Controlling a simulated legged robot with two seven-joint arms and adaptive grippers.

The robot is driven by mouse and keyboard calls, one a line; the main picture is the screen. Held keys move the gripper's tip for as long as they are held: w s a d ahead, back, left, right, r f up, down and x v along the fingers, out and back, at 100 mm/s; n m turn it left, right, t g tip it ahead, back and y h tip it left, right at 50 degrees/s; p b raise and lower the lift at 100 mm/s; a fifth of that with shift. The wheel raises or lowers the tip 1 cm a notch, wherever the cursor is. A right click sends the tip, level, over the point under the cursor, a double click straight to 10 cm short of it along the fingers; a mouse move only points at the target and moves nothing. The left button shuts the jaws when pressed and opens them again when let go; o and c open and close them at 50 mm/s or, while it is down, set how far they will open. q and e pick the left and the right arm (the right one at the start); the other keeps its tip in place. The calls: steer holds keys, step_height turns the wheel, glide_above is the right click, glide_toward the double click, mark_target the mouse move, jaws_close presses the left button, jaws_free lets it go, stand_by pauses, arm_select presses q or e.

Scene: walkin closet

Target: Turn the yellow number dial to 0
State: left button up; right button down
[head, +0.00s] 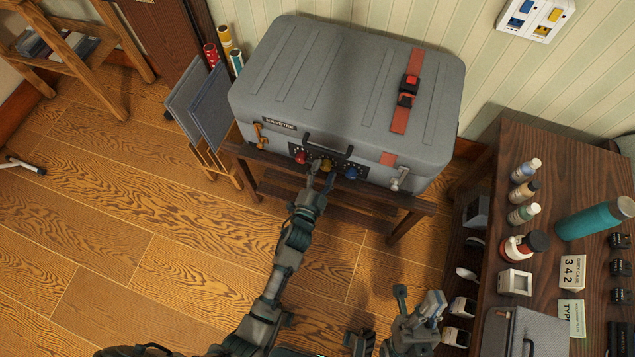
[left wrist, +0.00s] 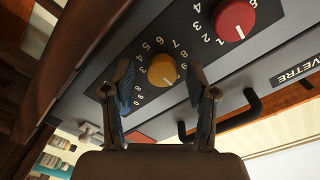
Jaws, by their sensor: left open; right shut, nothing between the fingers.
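The yellow dial (head: 327,165) sits on the front of a grey case, between a red dial (head: 301,157) and a blue dial (head: 351,173). My left gripper (head: 317,183) is at the case front. In the left wrist view its open fingers stand on either side of the yellow dial (left wrist: 162,70), which shows between them with white numbers around it. A pale mark shows near the dial's lower edge; I cannot tell which number it points to. The red dial (left wrist: 235,20) is at upper right there. My right gripper (head: 420,306) is shut and empty, away from the case.
The grey case (head: 340,80) rests on a wooden stand (head: 340,205) and has a dark handle (left wrist: 240,112) near the dials. At the right, a dark wooden table (head: 550,170) holds bottles, a teal flask (head: 595,220) and a card reading 342 (head: 572,271). Floor at left is open.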

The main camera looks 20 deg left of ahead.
arm_select(q)
steer(key=s, duration=1.1)
steer(key=shift+a, duration=0.35)
steer(key=shift+s, duration=0.1)
